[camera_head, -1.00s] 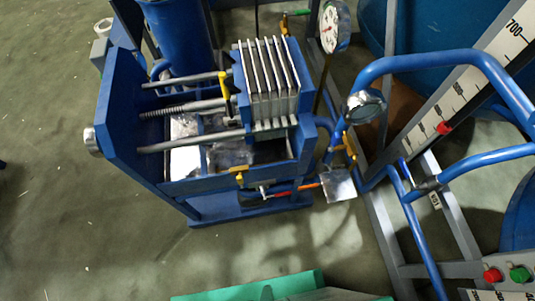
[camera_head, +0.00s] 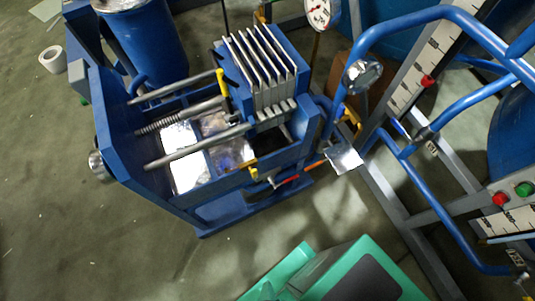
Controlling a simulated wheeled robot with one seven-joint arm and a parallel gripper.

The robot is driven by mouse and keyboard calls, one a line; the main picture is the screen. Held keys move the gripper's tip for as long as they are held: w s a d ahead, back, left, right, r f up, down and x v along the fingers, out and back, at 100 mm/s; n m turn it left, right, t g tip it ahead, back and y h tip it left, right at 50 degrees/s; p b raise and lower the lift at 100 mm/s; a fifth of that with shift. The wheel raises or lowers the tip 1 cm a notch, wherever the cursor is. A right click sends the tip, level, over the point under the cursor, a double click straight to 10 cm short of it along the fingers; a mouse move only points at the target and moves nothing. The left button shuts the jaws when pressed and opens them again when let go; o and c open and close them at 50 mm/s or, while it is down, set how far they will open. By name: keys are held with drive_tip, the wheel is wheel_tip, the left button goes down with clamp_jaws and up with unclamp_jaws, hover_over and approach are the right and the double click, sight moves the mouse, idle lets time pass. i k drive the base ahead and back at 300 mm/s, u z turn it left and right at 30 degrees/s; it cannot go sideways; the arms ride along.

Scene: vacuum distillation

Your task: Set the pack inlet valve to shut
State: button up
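A blue press frame with a stack of pale plates (camera_head: 265,65), probably the pack, stands left of centre. Low at its front right is a small valve-like fitting with a red lever (camera_head: 288,181); an orange part (camera_head: 313,165) lies in line with it. Yellow fittings show on the press front (camera_head: 252,168) and on the blue pipe to the right (camera_head: 354,120). No readable label shows which one is the pack inlet valve, and its setting cannot be told. My gripper is not in view.
A round gauge (camera_head: 318,12) stands behind the plates, and a second dial (camera_head: 362,76) sits on the blue pipe. A square metal plate (camera_head: 345,158) juts out beside the orange part. Blue pipes and grey frame bars (camera_head: 388,190) crowd the right. The floor (camera_head: 90,240) is clear at lower left.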

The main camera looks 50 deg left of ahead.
sight(296, 176)
drive_tip(key=u, duration=3.15)
drive_tip(key=k, duration=1.05)
drive_tip(key=z, duration=0.9)
drive_tip(key=i, duration=1)
drive_tip(key=z, duration=0.1)
